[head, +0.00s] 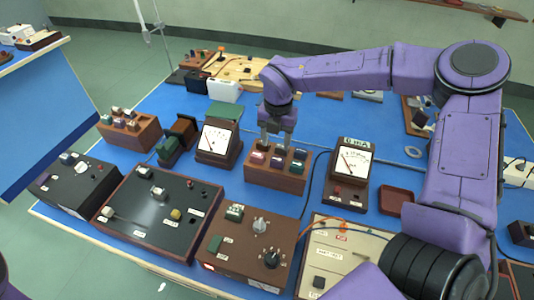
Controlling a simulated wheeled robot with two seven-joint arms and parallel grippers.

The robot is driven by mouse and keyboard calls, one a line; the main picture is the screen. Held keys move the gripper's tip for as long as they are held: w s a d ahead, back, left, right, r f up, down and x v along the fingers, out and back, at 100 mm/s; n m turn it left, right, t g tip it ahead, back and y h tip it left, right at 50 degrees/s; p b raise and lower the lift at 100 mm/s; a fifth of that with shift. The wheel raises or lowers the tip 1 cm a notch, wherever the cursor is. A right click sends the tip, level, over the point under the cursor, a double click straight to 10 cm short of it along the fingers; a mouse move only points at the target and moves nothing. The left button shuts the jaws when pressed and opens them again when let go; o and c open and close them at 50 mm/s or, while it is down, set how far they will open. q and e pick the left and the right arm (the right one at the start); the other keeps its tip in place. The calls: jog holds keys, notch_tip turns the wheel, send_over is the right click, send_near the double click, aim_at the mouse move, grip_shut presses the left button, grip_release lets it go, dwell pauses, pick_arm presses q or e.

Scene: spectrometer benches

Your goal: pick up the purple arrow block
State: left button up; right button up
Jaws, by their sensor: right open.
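My right gripper (277,146) points down over the wooden block rack (275,181) at the middle of the bench, in the head view. Its fingers are apart, with the tips at or just above the small blocks on the rack's top. A dark purplish block (276,162) sits in the front row below the fingers. A pinkish block (258,157) is to its left. The arrow shape is too small to make out, so I cannot tell for sure which is the purple arrow block. The fingers partly hide the back row. My left gripper is out of view.
A meter (219,141) stands left of the rack and another (352,162) right of it. Control boxes (158,211) line the front edge. A second block rack (130,132) is at the left. A small reddish tray (396,200) lies right.

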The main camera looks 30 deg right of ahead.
aim_at(277, 159)
jog(key=s+f, duration=0.1)
jog(key=s+f+p, duration=0.1)
jog(key=s, duration=0.1)
jog(key=shift+d, duration=0.1)
jog(key=shift+w+f+p, duration=0.25)
jog(key=shift+f+p, duration=0.45)
jog(key=w+f, duration=0.1)
jog(key=f, duration=0.1)
jog(key=w+f, duration=0.1)
jog(key=shift+f, duration=0.35)
jog(key=shift+w+f, duration=0.1)
jog(key=shift+f, duration=0.15)
jog(key=shift+s+r, duration=0.25)
jog(key=shift+s, duration=0.2)
jog(key=shift+c, duration=0.6)
jog(key=c, duration=0.5)
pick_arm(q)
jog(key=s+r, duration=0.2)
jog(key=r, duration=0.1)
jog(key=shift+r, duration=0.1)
pick_arm(e)
jog(key=shift+w, duration=0.15)
jog(key=shift+c, duration=1)
